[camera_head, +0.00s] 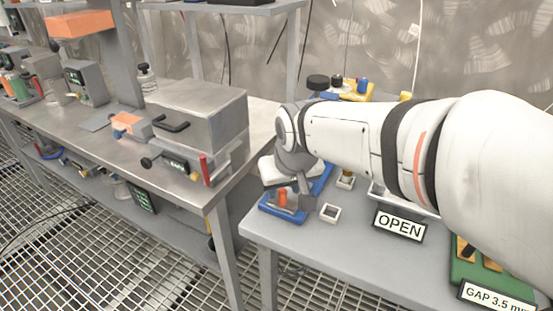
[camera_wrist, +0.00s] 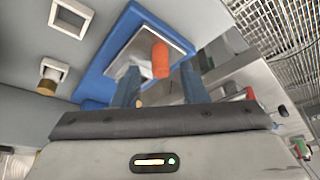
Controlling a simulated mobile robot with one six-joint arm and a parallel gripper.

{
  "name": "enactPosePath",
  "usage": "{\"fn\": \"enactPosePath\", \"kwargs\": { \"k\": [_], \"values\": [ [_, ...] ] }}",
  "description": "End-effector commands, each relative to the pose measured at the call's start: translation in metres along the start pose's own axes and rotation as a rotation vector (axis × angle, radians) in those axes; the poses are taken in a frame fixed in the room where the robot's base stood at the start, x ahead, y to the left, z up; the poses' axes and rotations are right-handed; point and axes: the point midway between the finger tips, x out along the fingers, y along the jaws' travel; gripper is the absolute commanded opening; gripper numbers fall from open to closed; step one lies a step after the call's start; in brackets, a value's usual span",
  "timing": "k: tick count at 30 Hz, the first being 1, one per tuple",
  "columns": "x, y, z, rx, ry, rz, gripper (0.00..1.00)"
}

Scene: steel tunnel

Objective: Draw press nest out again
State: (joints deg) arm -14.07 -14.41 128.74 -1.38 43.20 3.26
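An upright orange peg (camera_head: 283,197) stands on a grey metal plate above a blue base (camera_head: 268,209) at the near left of the right-hand table. I take these for the press nest and its press, but cannot be sure. In the wrist view the orange peg (camera_wrist: 160,60) shows between my gripper's fingertips (camera_wrist: 160,70), with the blue base (camera_wrist: 97,80) and grey plate (camera_wrist: 122,60) behind. The fingers are apart, with a gap visible on each side of the peg. My arm hides much of the blue unit in the head view.
Small white square frames (camera_head: 330,213) lie right of the blue base. An OPEN sign (camera_head: 399,225) and a green unit labelled GAP 3.5 (camera_head: 490,275) stand farther right. A steel bench with a metal box (camera_head: 200,115) is at left, across a narrow gap.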

Motion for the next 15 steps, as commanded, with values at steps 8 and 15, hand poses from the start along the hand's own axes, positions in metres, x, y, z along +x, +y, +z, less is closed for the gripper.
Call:
{"fn": "enactPosePath", "kwargs": {
  "k": [8, 15],
  "values": [
    [-0.046, 0.000, 0.000, 0.000, 0.002, 0.000, 0.39],
    [-0.053, 0.000, 0.001, 0.001, 0.000, 0.000, 0.39]
  ]
}}
